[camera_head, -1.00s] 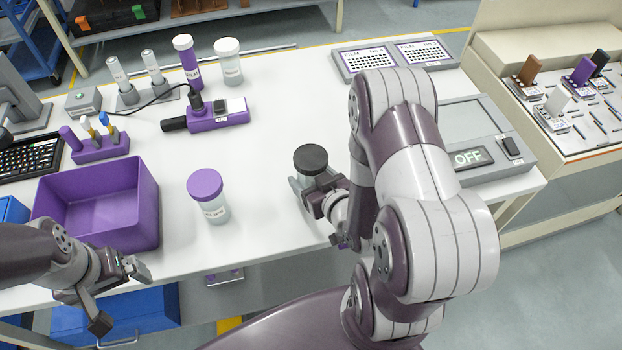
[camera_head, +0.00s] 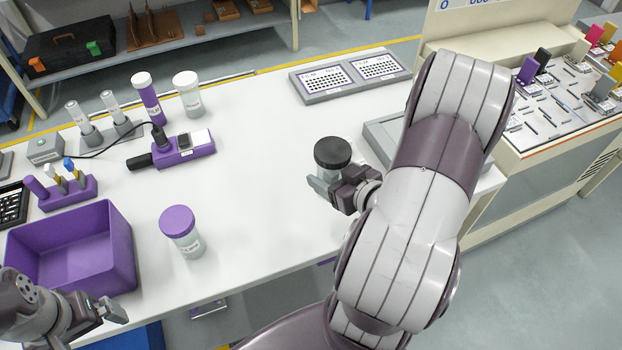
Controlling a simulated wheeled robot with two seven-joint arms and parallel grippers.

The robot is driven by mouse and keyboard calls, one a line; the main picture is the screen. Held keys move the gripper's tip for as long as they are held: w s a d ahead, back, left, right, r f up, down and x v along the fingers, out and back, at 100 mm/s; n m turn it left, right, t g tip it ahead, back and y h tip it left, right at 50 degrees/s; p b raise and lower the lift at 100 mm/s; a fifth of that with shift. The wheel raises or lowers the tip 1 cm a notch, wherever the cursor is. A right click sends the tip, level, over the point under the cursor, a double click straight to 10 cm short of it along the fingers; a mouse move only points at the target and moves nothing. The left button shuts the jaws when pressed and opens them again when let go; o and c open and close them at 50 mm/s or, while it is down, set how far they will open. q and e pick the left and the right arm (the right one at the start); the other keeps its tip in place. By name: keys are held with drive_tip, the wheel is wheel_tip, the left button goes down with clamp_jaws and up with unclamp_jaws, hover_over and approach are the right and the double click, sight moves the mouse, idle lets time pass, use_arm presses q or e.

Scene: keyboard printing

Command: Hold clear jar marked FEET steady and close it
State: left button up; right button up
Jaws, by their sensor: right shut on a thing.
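A clear jar (camera_head: 323,176) with a black lid (camera_head: 332,153) is at the middle right, and my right gripper (camera_head: 325,188) is shut around its body. The black lid sits on top of the jar. No label on this jar can be read, and the gripper hides part of its body. A second clear jar (camera_head: 188,244) with a purple lid (camera_head: 177,222) stands upright at the front of the table; its label is too small to read. My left gripper (camera_head: 92,328) is at the lower left, partly cut off by the frame edge, with its fingers apart and empty.
A purple bin (camera_head: 120,245) stands beside my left gripper. A white-lidded jar (camera_head: 189,97) and a purple bottle (camera_head: 148,103) stand at the back. A grey device (camera_head: 382,140) is partly hidden behind my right arm. The white table's (camera_head: 255,150) middle is clear.

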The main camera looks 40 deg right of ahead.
drive_tip(key=shift+s+d+r, duration=0.2)
drive_tip(key=shift+d, duration=0.05)
drive_tip(key=o, duration=0.4)
drive_tip(key=c, duration=0.7)
drive_tip(key=shift+c, duration=0.2)
